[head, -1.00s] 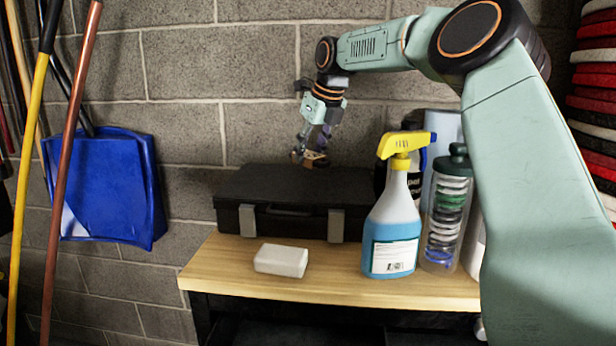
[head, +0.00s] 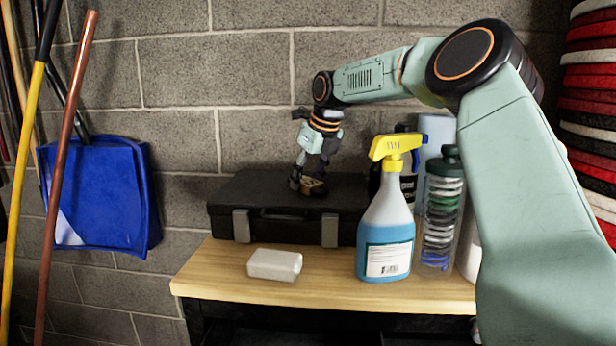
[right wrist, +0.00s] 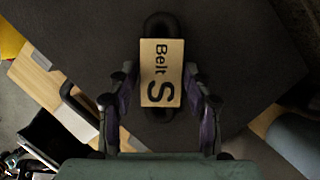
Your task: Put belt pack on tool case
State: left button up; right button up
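The belt pack shows in the right wrist view as a tan label block reading "Belt S" (right wrist: 160,73) with a dark looped belt around it. In the head view my right gripper (head: 308,180) is low over the lid of the black tool case (head: 245,200). The case lies shut on the wooden shelf. I cannot tell whether the pack touches the lid. My left gripper is out of view.
A white block (head: 274,265) lies on the wooden shelf (head: 215,262) before the case. A spray bottle (head: 386,235) and a clear bottle of pads (head: 438,215) stand to the right. A blue dustpan (head: 105,190) hangs at left.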

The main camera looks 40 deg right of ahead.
jog(key=shift+o, duration=1.2)
jog(key=shift+w+a+f, duration=0.1)
jog(key=shift+w, duration=0.2)
jog(key=shift+s, duration=0.2)
jog(key=shift+r, duration=0.3)
jog(key=p+v, duration=0.1)
jog(key=v, duration=1)
jog(key=shift+r, duration=0.4)
jog(key=shift+s, duration=0.15)
jog(key=shift+a+f, duration=0.1)
